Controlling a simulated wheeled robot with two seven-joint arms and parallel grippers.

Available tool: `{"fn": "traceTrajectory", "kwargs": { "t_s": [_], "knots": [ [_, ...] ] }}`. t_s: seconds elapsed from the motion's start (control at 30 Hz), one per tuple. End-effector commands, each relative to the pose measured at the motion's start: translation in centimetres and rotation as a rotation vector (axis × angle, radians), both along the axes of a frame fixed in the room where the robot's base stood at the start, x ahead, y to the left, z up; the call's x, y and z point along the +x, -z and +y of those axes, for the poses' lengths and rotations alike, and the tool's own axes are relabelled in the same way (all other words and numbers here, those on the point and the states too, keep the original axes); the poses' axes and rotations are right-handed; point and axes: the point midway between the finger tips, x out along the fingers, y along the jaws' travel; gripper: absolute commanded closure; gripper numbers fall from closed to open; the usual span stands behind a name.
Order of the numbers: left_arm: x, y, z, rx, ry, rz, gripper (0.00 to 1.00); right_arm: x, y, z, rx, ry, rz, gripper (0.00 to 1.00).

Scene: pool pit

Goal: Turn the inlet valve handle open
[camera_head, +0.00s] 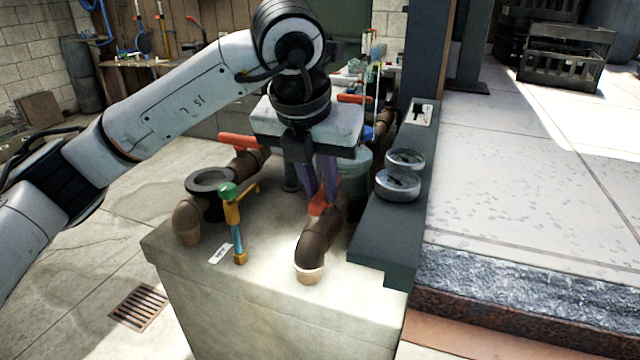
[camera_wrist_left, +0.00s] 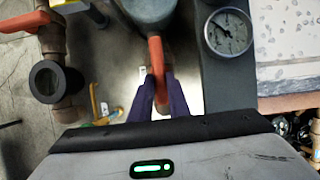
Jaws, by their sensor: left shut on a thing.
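My left gripper (camera_head: 320,199) points down over the concrete block, with its two purple fingers shut on an orange-red valve handle (camera_head: 318,209). This handle sits on a brown pipe elbow (camera_head: 318,241) with a pale end collar. In the left wrist view the handle (camera_wrist_left: 156,58) runs up the picture between the fingers (camera_wrist_left: 163,106); its near end is between them. The fingers and palm hide part of the handle and its valve body in the head view. I cannot read a marking that names the inlet valve. My right gripper is not in view.
A second red handle (camera_head: 239,142) sits on the pipe to the left, near a black flange (camera_head: 207,181) and a green-and-yellow tool-like fitting (camera_head: 233,212). Another red handle (camera_head: 353,99) is behind. Two round gauges (camera_head: 397,184) stand close on the right by the dark beam (camera_head: 385,235).

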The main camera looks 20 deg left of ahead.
Motion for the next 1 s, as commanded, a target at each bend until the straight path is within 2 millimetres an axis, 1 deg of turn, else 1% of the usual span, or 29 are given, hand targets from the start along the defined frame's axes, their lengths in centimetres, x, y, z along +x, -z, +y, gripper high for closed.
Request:
{"fn": "traceTrajectory", "kwargs": {
  "t_s": [0.17, 0.2, 0.3, 0.57, 0.67, 0.77, 1.0],
  "knots": [
    [0.1, -0.1, 0.0, -0.002, -0.005, -0.002, 1.0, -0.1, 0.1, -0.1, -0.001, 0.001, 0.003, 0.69],
    [0.1, -0.1, 0.0, -0.002, -0.005, -0.002, 0.79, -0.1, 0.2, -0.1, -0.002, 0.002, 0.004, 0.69],
    [0.1, -0.1, 0.0, -0.002, -0.004, -0.002, 0.66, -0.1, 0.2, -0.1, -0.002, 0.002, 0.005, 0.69],
    [0.0, -0.1, 0.0, -0.001, -0.002, -0.001, 0.66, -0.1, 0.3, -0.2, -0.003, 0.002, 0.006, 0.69],
    [-0.2, -0.5, 0.0, -0.001, -0.001, -0.001, 0.66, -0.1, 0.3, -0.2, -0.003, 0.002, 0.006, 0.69],
    [-0.6, -1.8, 0.0, -0.002, 0.0, -0.005, 0.66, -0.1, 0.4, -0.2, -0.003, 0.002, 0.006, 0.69],
    [-2.5, -6.3, 0.0, -0.002, 0.0, -0.006, 0.66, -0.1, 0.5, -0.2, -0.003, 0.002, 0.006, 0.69]
  ]
}}
